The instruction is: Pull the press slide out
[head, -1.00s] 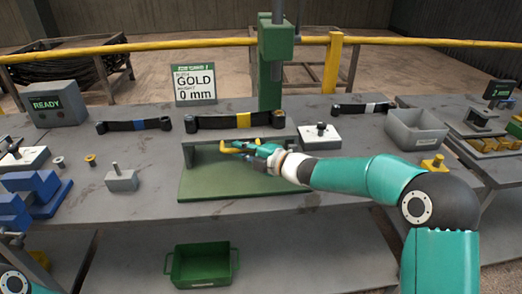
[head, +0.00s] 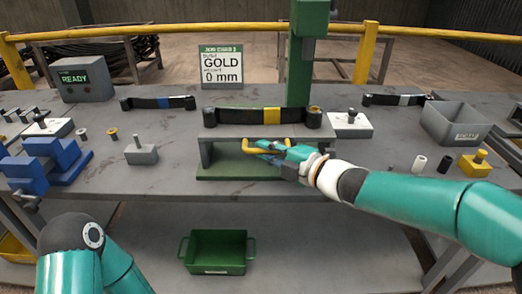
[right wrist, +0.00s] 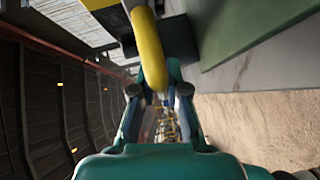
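The green press (head: 302,60) stands at the back of the bench. In front of it is a grey raised front piece (head: 225,137) above a green base plate (head: 220,172). A yellow handle (head: 250,150) sticks out at this front, and it also shows in the right wrist view (right wrist: 147,40). My right gripper (head: 270,151) comes in from the right, its fingers on both sides of the handle and seemingly closed on it. The contact is partly hidden. My left arm shows at lower left; its gripper is out of frame.
A dark leaf with a gold band (head: 271,116) lies over the front piece. A sign reading GOLD, 0 mm (head: 221,66) stands behind. A blue vice (head: 70,155) and a grey block (head: 141,154) are at left, a grey bin (head: 462,122) at right. A green tray (head: 217,250) sits below.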

